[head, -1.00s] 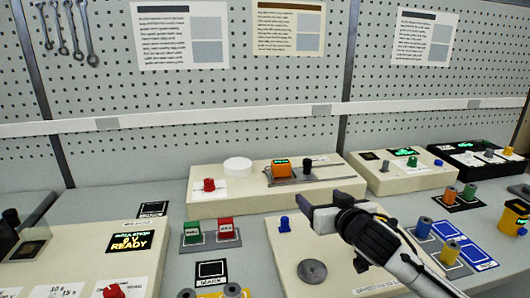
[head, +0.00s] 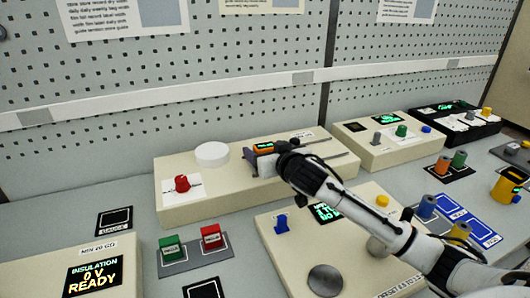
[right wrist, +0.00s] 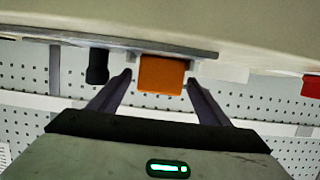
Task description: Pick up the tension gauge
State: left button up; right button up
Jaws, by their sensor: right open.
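An orange block with a green display (head: 263,147), which looks like the tension gauge, sits on a grey rail on the long cream box at the back. It also shows as an orange block in the right wrist view (right wrist: 161,75). My right gripper (head: 254,160) is at the block, partly covering it in the head view. In the right wrist view its fingers (right wrist: 160,80) are open, one on each side of the block, with small gaps visible. My left gripper is not in view.
On the long cream box (head: 175,209) are a white disc (head: 212,154) and a red knob (head: 182,183). A black post (right wrist: 97,67) is beside the orange block. A cream panel (head: 275,249) lies below my right arm. A yellow device (head: 508,187) stands far right.

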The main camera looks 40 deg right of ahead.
aim_at(262, 145)
jog(key=x, duration=0.3)
jog(key=shift+w+d+r+p, duration=0.2)
jog(key=shift+w+p, duration=0.1)
jog(key=shift+w, duration=0.05)
jog(key=shift+w+f, duration=0.2)
jog(key=shift+w, duration=0.2)
jog(key=shift+r, duration=0.1)
jog(key=c, duration=1.4)
jog(key=shift+r, duration=0.35)
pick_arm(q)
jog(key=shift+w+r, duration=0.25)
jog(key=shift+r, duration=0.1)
pick_arm(e)
notch_tip(262, 145, up, 9)
jog(key=shift+r, duration=0.1)
